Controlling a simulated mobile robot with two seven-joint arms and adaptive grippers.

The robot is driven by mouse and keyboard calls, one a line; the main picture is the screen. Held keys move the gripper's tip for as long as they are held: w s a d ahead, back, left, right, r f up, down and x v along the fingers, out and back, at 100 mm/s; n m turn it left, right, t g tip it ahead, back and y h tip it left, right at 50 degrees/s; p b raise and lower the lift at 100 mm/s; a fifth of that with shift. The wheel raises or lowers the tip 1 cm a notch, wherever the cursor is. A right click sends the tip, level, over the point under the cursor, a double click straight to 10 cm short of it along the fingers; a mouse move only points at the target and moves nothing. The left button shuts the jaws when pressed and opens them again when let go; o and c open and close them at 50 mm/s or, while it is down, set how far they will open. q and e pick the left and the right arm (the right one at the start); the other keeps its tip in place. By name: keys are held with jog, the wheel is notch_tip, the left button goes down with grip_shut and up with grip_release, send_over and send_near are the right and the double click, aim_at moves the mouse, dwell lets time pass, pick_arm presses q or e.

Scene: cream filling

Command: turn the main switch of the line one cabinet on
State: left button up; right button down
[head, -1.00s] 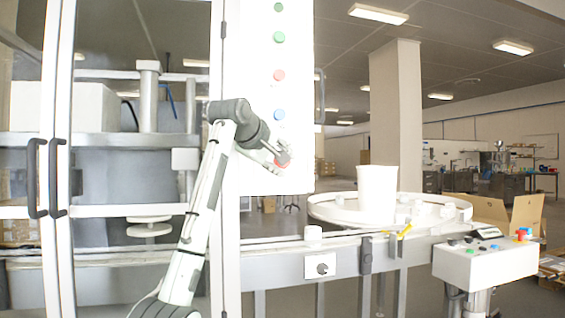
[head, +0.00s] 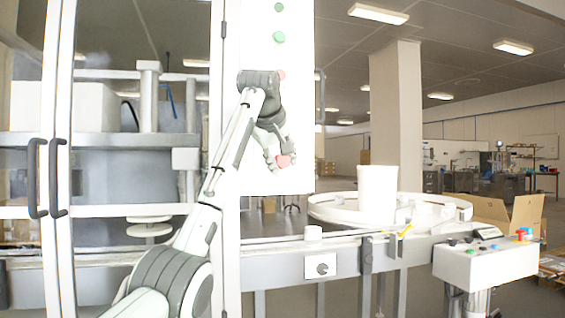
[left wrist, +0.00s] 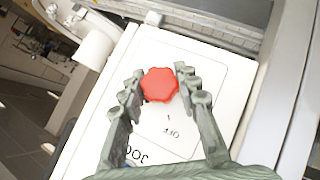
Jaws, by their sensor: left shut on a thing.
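The main switch is a red lobed knob (head: 286,161) low on the white cabinet door (head: 301,110). I cannot tell which mark the knob points to. My right gripper is not in view.
Above the knob are green buttons (head: 279,37) and a red one (head: 282,75) partly behind my arm. To the right are a round table (head: 320,208) with a white cylinder (head: 377,195) and a control box (head: 485,263). Glass doors with dark handles (head: 32,178) stand left.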

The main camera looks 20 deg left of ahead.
pick_arm(q)
jog(key=o, duration=1.2)
jog(key=v, duration=1.2)
